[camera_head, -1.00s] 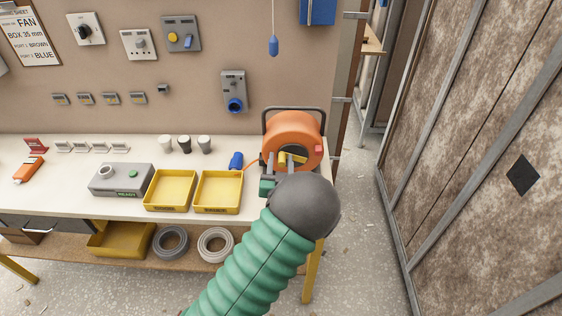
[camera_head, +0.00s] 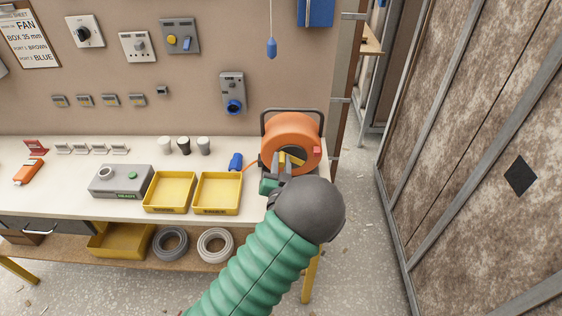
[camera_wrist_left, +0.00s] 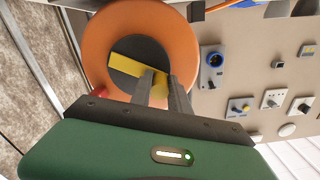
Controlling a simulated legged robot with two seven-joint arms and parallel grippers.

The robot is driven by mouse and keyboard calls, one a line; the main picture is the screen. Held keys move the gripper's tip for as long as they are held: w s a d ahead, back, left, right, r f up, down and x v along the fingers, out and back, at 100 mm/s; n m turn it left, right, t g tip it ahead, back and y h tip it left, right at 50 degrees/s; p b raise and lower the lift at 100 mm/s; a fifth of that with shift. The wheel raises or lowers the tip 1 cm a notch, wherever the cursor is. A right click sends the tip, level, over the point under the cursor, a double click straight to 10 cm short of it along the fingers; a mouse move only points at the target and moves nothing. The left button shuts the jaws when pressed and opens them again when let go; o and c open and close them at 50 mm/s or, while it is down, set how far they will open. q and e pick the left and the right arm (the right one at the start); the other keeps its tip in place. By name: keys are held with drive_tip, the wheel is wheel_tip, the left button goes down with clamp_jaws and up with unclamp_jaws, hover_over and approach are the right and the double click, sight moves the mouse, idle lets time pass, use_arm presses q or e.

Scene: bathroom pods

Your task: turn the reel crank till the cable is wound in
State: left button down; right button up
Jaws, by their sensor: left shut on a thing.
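The orange cable reel (camera_head: 290,130) stands in its dark frame at the right end of the bench. Its yellow crank (camera_head: 293,160) lies across the dark hub; it also shows in the left wrist view (camera_wrist_left: 130,72). My left gripper (camera_head: 279,163) is in front of the reel, shut on the crank's handle (camera_wrist_left: 161,84). In the left wrist view the two fingers (camera_wrist_left: 162,88) stand on either side of the handle. A short orange cable (camera_head: 251,165) runs left from the reel to a blue plug (camera_head: 236,161) on the bench. My right gripper is not in view.
Two yellow trays (camera_head: 236,178) (camera_head: 188,176) and a grey box (camera_head: 121,167) stand left of the reel. A blue pendant (camera_head: 271,48) hangs above. A brown panelled wall (camera_head: 470,150) stands at the right, across a strip of floor.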

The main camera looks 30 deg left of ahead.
use_arm(q)
drive_tip(key=c, duration=1.5)
unclamp_jaws()
drive_tip(key=shift+d, duration=0.1)
drive_tip(key=shift+o, duration=1.2)
drive_tip(key=shift+d+r, duration=0.1)
drive_tip(key=shift+r, duration=0.05)
drive_tip(key=p+v, duration=0.6)
drive_tip(key=v, duration=1.1)
